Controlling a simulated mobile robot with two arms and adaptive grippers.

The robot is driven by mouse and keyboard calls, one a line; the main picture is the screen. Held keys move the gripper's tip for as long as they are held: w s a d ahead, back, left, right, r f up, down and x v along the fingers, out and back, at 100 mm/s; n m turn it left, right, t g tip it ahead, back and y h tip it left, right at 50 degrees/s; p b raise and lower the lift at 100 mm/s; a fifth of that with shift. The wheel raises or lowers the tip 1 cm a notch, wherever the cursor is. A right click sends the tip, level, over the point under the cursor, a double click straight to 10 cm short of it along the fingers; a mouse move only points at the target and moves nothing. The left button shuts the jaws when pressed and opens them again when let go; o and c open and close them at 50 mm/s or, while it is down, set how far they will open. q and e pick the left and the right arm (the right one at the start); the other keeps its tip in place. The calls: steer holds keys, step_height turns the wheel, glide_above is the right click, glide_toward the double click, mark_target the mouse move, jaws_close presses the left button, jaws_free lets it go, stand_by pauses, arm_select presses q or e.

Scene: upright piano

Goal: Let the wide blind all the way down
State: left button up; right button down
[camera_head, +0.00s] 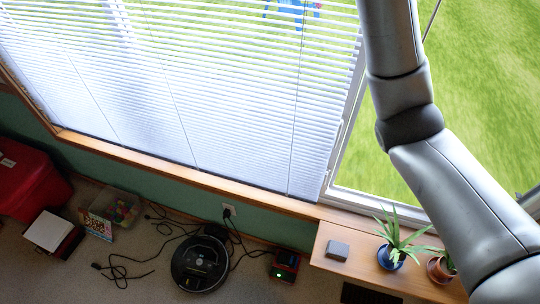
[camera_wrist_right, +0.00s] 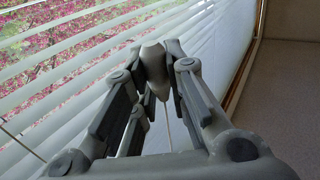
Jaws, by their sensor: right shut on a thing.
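The wide blind (camera_head: 190,90) is white with horizontal slats and spans the large window at the left of the head view. Its lower edge lies along the wooden sill (camera_head: 170,160); I cannot tell whether it touches. Its slats also show in the right wrist view (camera_wrist_right: 60,95). My right gripper (camera_wrist_right: 158,52) is shut on a pale cord knob (camera_wrist_right: 152,62) beside the slats, with a thin cord (camera_wrist_right: 168,125) visible below it. In the head view my right arm reaches up past the top edge, so that gripper is hidden there. My left gripper is out of view.
A wooden shelf (camera_head: 320,255) at the lower right holds potted plants (camera_head: 391,257) and a small grey box (camera_head: 338,250). A black robot vacuum (camera_head: 200,265), cables, a clear bin (camera_head: 112,206) and a red case (camera_head: 30,180) are on the floor.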

step_height(320, 180, up, 5)
steer(key=shift+a+r, duration=0.1)
steer(key=shift+r, duration=0.05)
steer(key=d, duration=0.1)
steer(key=s+d+b, duration=0.1)
steer(key=d, duration=0.3)
steer(key=shift+s, duration=0.25)
stand_by(0.4)
steer(key=shift+a, duration=0.1)
steer(key=c, duration=1.3)
jaws_free()
steer(key=b+v, duration=0.2)
steer(key=v, duration=0.3)
steer(key=shift+r, duration=0.1)
